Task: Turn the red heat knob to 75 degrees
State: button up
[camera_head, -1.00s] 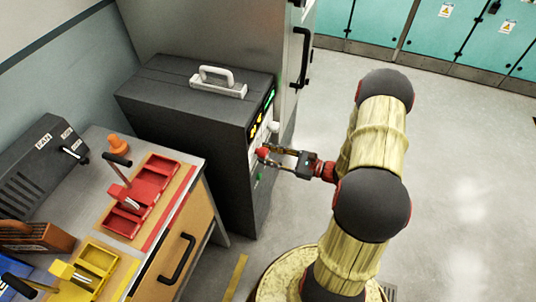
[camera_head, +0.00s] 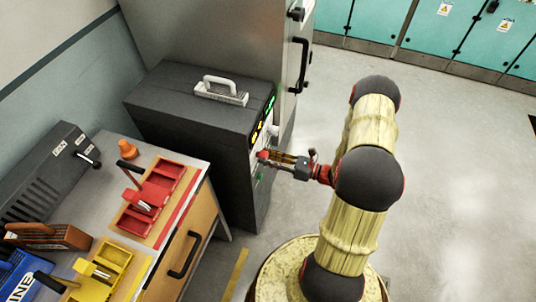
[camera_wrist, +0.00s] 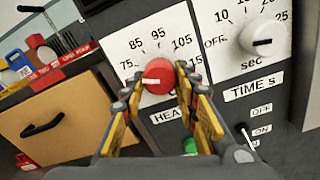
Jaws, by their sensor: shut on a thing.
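The red heat knob (camera_wrist: 158,75) is on the white dial of the dark control box, above the partly covered label "HEA…". It also shows at the box front in the head view (camera_head: 263,155). Its white pointer line lies toward the left side of the scale, near the 75 mark (camera_wrist: 127,65); the exact reading is hard to tell. The scale also shows 85, 95 and 105. My gripper (camera_wrist: 160,82) is shut on the knob, with one yellow finger on each side. It also shows in the head view (camera_head: 270,156).
A white time knob (camera_wrist: 263,38) sits to the right of the red one, with an off/on switch (camera_wrist: 249,138) below. A green button (camera_wrist: 189,146) is below the heat label. A bench with red and yellow trays (camera_head: 153,205) stands left of the box.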

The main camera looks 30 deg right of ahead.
jog(key=shift+m+p, duration=0.35)
jog(key=shift+m, duration=0.15)
jog(key=o, duration=1.2)
jog(key=shift+c, duration=0.2)
jog(key=shift+s+d, duration=0.1)
jog(key=v, duration=1.1)
jog(key=shift+s+d, duration=0.25)
jog(key=shift+s, duration=0.05)
